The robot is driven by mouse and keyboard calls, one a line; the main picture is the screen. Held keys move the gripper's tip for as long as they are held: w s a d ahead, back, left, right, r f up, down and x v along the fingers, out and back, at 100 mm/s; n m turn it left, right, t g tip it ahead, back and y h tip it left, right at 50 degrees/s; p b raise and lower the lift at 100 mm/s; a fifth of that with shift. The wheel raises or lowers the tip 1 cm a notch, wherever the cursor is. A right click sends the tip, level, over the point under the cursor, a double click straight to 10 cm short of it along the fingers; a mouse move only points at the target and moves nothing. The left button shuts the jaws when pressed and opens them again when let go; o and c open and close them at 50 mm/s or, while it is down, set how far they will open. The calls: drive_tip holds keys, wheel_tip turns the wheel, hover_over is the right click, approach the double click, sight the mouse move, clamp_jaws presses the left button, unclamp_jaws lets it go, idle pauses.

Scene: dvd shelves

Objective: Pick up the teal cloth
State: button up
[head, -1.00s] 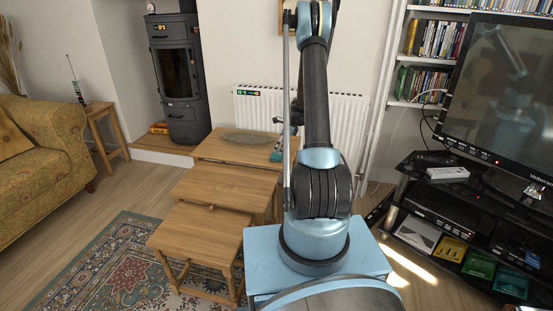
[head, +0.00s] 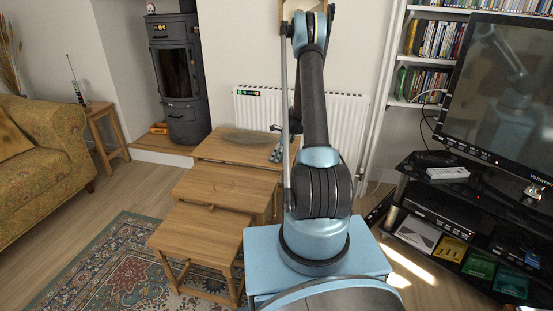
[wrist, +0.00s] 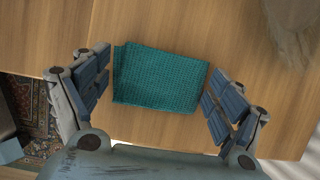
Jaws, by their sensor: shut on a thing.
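The teal cloth (wrist: 160,78) is a folded, textured square on a wooden table top, seen in the wrist view. My gripper (wrist: 158,82) has one finger against its left side and one against its right side, so it is shut on the cloth. The cloth looks flat, and I cannot tell whether it is clear of the wood. In the head view my gripper (head: 278,153) is partly behind my arm, low over the right end of the rearmost nested table, and the cloth is hidden there.
The nested wooden tables (head: 215,187) step down toward me. A flat grey dish (head: 247,136) lies on the rearmost one, left of my gripper. A white radiator (head: 345,125) stands behind. A TV stand (head: 440,205) is at the right and a patterned rug (head: 115,260) at the left.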

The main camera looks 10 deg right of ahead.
wheel_tip(320, 180, up, 10)
idle(0.7)
